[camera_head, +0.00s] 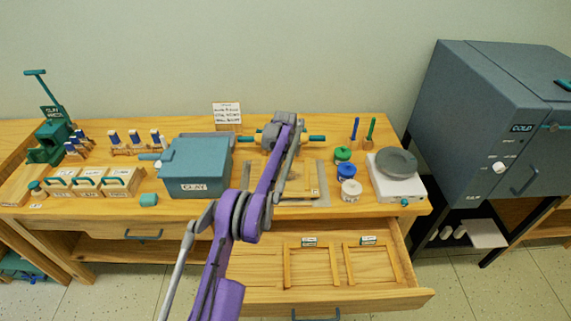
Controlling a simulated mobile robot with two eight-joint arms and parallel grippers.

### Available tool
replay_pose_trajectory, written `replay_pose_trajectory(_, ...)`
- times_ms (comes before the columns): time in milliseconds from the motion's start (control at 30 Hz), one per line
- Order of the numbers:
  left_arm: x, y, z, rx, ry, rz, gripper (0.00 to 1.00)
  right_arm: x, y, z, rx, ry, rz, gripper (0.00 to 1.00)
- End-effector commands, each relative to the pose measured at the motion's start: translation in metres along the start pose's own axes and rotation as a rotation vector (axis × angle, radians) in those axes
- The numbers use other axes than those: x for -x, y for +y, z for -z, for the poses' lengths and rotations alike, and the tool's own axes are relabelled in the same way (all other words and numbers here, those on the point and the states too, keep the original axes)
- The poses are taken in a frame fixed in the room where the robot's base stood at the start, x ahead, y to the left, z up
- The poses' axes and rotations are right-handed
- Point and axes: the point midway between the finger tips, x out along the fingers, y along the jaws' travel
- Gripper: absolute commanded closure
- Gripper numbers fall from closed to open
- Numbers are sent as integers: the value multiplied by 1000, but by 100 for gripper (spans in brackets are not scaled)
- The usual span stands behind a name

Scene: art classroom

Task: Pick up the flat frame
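Two light wooden frames lie side by side in the open drawer at the lower middle. The left frame (288,268) has a small label at its back edge, and so does the right frame (395,264). The label print is too small to read, so I cannot tell which is the flat frame. My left arm, purple and grey, reaches up across the table. Its gripper (280,130) is at the back, over the middle of a teal-handled rolling pin (316,138). Its fingers are hidden, so I cannot tell whether they are open or hold anything. My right gripper is out of view.
The open drawer (410,298) juts out below the tabletop (130,219). A teal clay box (198,165), a board (318,183), paint jars (350,190) and a scale (398,188) stand on the table. A grey kiln (480,120) stands at right.

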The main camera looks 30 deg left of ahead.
Motion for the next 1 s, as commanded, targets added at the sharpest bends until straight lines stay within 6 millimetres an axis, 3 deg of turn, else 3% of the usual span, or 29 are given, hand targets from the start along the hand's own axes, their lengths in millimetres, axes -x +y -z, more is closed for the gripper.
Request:
replay_pose_trajectory(133,0,0,0,0,0,0,0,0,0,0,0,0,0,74)
replay_pose_trajectory(600,0,0,0,0,0,0,85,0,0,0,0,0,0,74)
replay_pose_trajectory(867,2,0,1,0,0,0,85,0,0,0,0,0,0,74)
replay_pose_trajectory(1000,18,0,8,0,0,0,85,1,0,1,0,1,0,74)
